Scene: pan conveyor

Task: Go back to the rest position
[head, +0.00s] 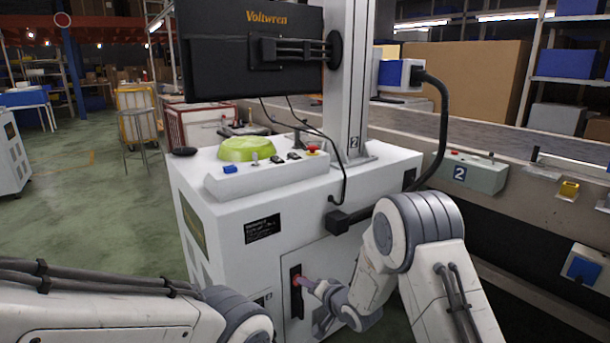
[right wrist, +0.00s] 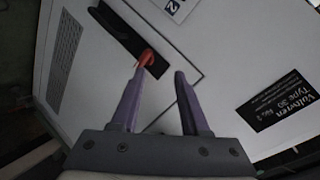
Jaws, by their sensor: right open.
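My right gripper (head: 306,283) is in front of the white cabinet (head: 215,205), at a red switch handle (head: 295,280) on a black plate (head: 296,306). In the right wrist view the two purple fingers (right wrist: 157,82) are apart with nothing held between them. The red handle (right wrist: 146,58) is close by the left fingertip there; I cannot tell whether they touch. The black plate (right wrist: 126,38) lies behind it on the cabinet door. My left arm comes in at the lower left of the head view, but its gripper is out of the picture.
A monitor (head: 250,60) on a pale column (head: 348,120) stands over the cabinet, with a green dome (head: 246,149) and a control panel on top. A conveyor frame with a numbered box (head: 470,172) is on the right. Open green floor (head: 100,240) lies to the left.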

